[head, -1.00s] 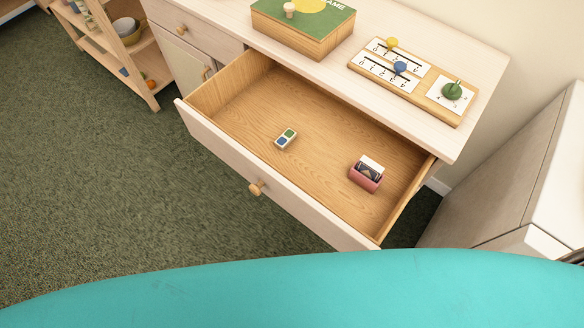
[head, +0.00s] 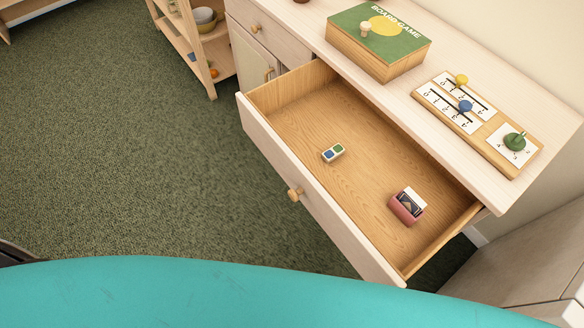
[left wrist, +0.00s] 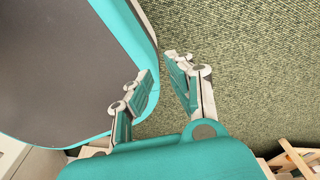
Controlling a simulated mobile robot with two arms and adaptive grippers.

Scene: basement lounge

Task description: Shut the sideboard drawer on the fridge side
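The sideboard (head: 305,50) stands at the upper right in the head view. Its drawer (head: 365,145) on the right is pulled far open and has a round wooden knob (head: 294,194) on its pale front. Inside lie a small box with coloured squares (head: 333,153) and a pink holder with cards (head: 407,206). My left gripper (left wrist: 162,88) shows only in the left wrist view, its two fingers apart with nothing between them, above the carpet and beside my teal base. It is not touching the drawer. My right gripper is in neither view.
A board game box (head: 378,45) and a wooden board with coloured knobs (head: 478,122) sit on the sideboard top. A pale cabinet, perhaps the fridge (head: 520,260), is at the lower right. A wooden shelf (head: 205,50) stands left. Green carpet (head: 130,150) is clear left of the drawer.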

